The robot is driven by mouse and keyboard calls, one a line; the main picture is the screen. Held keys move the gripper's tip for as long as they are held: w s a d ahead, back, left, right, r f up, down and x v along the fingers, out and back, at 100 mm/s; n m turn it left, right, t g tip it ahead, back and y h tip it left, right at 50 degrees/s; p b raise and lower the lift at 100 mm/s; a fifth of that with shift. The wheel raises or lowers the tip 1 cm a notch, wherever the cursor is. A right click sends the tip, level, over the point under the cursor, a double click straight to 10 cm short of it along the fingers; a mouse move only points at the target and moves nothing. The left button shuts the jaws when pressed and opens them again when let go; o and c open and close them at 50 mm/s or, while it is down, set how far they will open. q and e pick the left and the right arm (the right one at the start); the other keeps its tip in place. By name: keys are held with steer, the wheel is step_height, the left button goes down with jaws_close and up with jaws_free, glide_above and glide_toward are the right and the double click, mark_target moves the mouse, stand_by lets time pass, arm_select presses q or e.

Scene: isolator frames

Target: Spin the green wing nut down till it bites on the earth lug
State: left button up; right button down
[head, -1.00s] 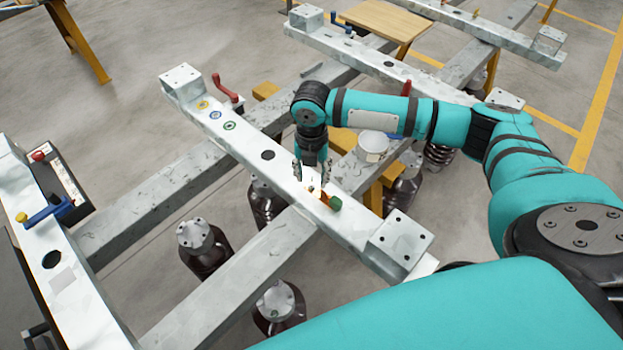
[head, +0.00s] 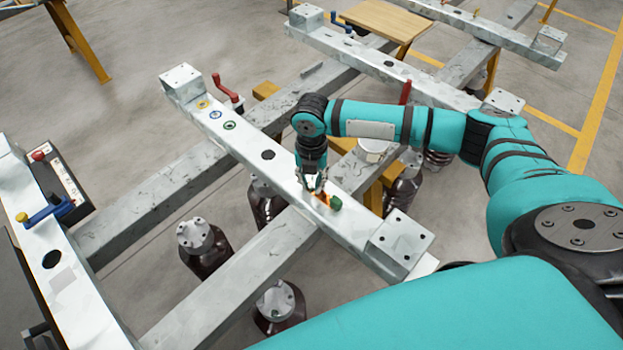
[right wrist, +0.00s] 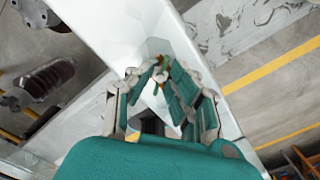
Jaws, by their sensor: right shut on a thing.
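My right gripper (head: 317,184) points down onto the pale beam, with its fingertips closed at a small fitting. In the right wrist view its fingers (right wrist: 160,84) come together around the green wing nut (right wrist: 157,83), which they mostly hide. The orange-coppery earth lug (head: 325,199) lies on the beam just beside the fingertips. A dark green piece (head: 336,203) sits at its right end. I cannot see whether the nut touches the lug. My left gripper is not in view.
The beam (head: 363,235) ends in a raised block (head: 399,237) on the near right. Coloured rings (head: 229,125) and a red crank handle (head: 226,88) are up the beam. Dark insulators (head: 203,247) hang below. The space above the beam's left part is clear.

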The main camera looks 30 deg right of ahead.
steer(key=shift+r+m+p, duration=0.2)
steer(key=shift+m+p, duration=0.4)
steer(key=shift+p, duration=0.45)
steer(key=m+p, duration=0.6)
steer(key=p, duration=0.1)
steer(key=m+p, duration=0.3)
steer(key=m, duration=0.1)
steer(key=shift+p, duration=0.35)
steer(key=shift+f+m+p, duration=0.15)
steer(key=shift+m+p, duration=1.25)
steer(key=shift+m, duration=1)
steer(key=c, duration=1.2)
jaws_free()
